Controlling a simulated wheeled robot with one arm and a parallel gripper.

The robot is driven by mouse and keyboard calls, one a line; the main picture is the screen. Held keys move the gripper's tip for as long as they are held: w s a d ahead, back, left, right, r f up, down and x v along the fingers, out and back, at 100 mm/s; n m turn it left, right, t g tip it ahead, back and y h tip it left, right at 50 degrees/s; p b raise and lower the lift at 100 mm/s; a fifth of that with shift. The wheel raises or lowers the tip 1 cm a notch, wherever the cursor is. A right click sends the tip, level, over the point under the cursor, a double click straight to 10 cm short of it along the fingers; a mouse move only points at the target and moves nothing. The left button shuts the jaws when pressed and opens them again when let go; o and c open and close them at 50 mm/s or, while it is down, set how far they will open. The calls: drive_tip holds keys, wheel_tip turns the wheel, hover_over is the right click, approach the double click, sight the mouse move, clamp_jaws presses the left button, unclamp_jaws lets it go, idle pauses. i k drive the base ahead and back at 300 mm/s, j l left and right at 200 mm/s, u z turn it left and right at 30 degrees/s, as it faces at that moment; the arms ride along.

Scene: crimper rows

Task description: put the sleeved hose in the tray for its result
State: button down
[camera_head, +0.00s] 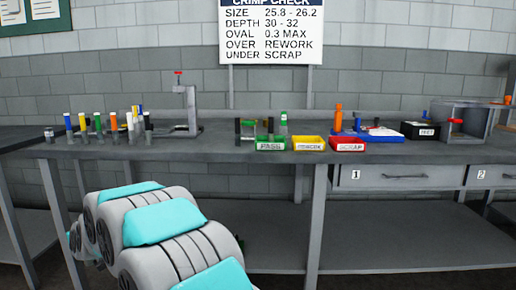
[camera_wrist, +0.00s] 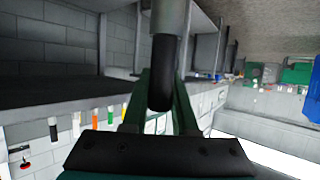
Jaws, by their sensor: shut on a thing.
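My gripper (camera_wrist: 161,78) shows in the wrist view, its green fingers shut on the sleeved hose (camera_wrist: 161,88), a black hose with a grey metal sleeve at the upper end. In the head view my arm hides the gripper and the hose. On the bench stand three small trays side by side: a green PASS tray (camera_head: 270,145), a yellow REWORK tray (camera_head: 309,145) and a red SCRAP tray (camera_head: 347,146). The hose is held away from the trays, low in front of the bench. No measured result for it can be read.
A wall sign (camera_head: 270,32) gives size 25.8 - 26.2, depth 30 - 32, oval 0.3 max, over rework, under scrap. Several colour-topped hoses (camera_head: 98,122) and a grey stand (camera_head: 190,110) are at left on the bench (camera_head: 225,150). A grey box-shaped machine (camera_head: 468,120) stands at right.

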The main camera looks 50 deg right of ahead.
sight(307, 146)
drive_tip(key=j+z, duration=0.15)
drive_tip(key=z, duration=0.25)
drive_tip(key=j+z, duration=0.2)
drive_tip(key=z, duration=0.2)
drive_tip(key=j+z, duration=0.2)
drive_tip(key=z, duration=0.2)
